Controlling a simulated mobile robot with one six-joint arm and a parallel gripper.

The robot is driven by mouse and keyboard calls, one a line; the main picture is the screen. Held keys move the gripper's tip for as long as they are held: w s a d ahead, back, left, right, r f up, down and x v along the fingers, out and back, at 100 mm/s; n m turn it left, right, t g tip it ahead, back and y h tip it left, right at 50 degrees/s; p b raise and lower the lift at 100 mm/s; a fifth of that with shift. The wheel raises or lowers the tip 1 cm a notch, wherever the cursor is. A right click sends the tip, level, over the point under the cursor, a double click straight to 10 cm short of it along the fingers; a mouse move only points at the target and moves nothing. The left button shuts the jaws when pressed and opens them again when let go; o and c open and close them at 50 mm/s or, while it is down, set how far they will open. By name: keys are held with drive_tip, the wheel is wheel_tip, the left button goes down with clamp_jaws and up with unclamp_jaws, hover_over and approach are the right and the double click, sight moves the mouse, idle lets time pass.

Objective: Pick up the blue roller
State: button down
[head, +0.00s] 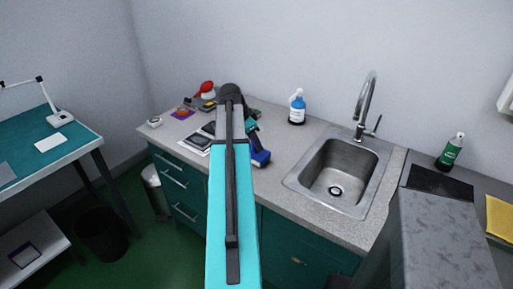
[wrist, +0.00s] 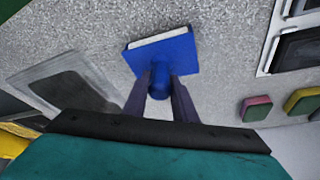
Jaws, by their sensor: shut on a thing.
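The blue roller (wrist: 163,52) is in the upper middle of the wrist view. It has a flat blue head with a pale edge and a rounded blue part toward me. My gripper (wrist: 161,84) has its two dark fingers on either side of that rounded part, shut on it. In the head view the blue roller (head: 260,158) shows at the front of the counter, just right of my arm. My arm hides much of the gripper there. I cannot tell whether the roller still touches the counter.
The speckled counter (head: 290,140) has a sink (head: 337,180) with a tall faucet (head: 367,100) to the right. A blue-and-white bottle (head: 297,107) stands behind. Flat dark-and-white items (head: 197,144) and a red object (head: 204,87) lie left of my arm. A green bottle (head: 451,152) stands far right.

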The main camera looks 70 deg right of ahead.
drive_tip(key=shift+r+b, duration=0.65)
drive_tip(key=shift+r, duration=0.95)
drive_tip(key=shift+a+r, duration=0.1)
drive_tip(key=shift+a, duration=0.1)
drive_tip(key=s+a+r+b, duration=0.1)
drive_tip(key=s+a+b, duration=0.1)
drive_tip(key=a, duration=1.3)
drive_tip(key=shift+s+a+r+b, duration=0.15)
drive_tip(key=shift+a+r+b, duration=0.15)
drive_tip(key=shift+b, duration=0.35)
